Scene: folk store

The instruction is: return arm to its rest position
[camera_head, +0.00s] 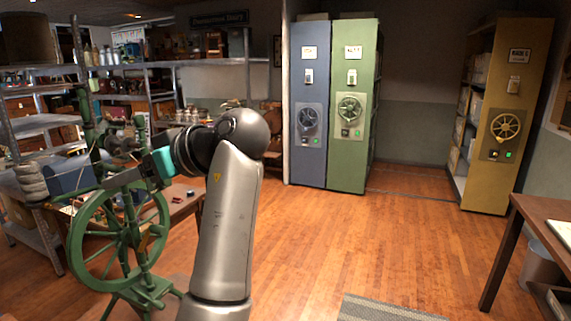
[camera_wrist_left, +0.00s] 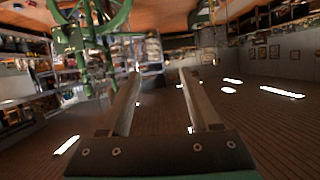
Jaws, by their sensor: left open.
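My left arm rises from the bottom middle of the head view, bends at a grey elbow and reaches left. Its left gripper (camera_head: 105,175), with a teal body, is in front of the green spinning wheel (camera_head: 76,243). The wheel partly blends with the fingers there, and I cannot tell whether they touch. In the left wrist view the gripper (camera_wrist_left: 159,73) has its two long fingers apart with nothing between them. The spinning wheel (camera_wrist_left: 98,27) shows at the upper left of that view, which looks upside down. My right gripper is in neither view.
Metal shelves (camera_head: 180,63) with goods stand behind the wheel. A blue cabinet (camera_head: 308,150) and a green cabinet (camera_head: 348,150) stand at the back, a yellow one (camera_head: 500,165) at the right. A brown table (camera_head: 525,208) is at right. The wooden floor (camera_head: 400,240) between is clear.

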